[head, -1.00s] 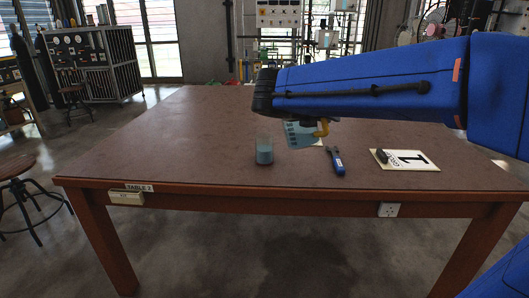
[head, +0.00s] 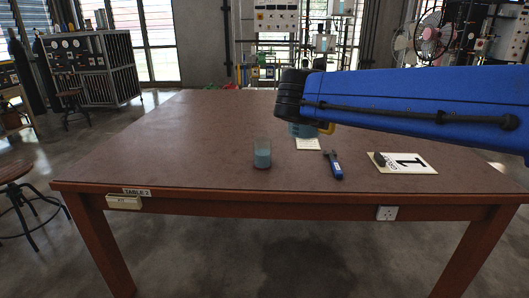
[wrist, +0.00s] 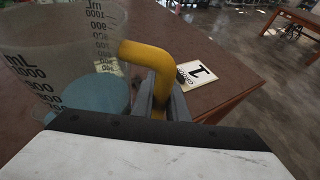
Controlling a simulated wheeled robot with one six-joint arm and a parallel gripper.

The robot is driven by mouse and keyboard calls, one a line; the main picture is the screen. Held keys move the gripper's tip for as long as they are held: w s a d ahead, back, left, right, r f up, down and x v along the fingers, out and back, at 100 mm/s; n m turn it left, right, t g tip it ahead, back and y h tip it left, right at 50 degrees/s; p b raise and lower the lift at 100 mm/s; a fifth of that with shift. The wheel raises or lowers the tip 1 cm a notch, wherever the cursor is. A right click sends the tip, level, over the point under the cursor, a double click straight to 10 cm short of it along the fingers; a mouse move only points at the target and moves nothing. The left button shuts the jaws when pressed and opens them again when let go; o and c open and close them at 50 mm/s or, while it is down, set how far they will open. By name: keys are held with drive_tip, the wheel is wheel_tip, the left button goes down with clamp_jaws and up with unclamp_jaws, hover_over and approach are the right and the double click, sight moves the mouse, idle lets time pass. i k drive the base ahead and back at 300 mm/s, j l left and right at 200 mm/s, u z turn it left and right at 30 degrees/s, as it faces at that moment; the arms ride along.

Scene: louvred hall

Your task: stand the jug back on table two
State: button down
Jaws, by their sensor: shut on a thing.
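The jug is clear with black volume marks, a yellow handle and blue liquid low inside. In the head view my arm hides most of it; its blue lower part (head: 301,131) and a bit of handle show below the arm. In the wrist view the jug (wrist: 55,45) fills the upper left. My gripper (wrist: 160,98) is shut on the yellow handle (wrist: 150,55). The jug is over table two (head: 190,140), whose front edge reads TABLE 2. Whether its base touches the top is hard to tell.
A blue-handled tool (head: 336,170), a small paper (head: 308,144) and a card marked 1 (head: 408,162) lie on the top. The table's left part is clear. A stool (head: 20,190) stands left.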

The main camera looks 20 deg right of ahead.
sight(213, 161)
drive_tip(key=i+l+u, duration=0.15)
drive_tip(key=u, duration=0.25)
drive_tip(key=i+l+u, duration=0.1)
drive_tip(key=u, duration=0.25)
drive_tip(key=l+u, duration=0.4)
drive_tip(key=i+j, duration=0.05)
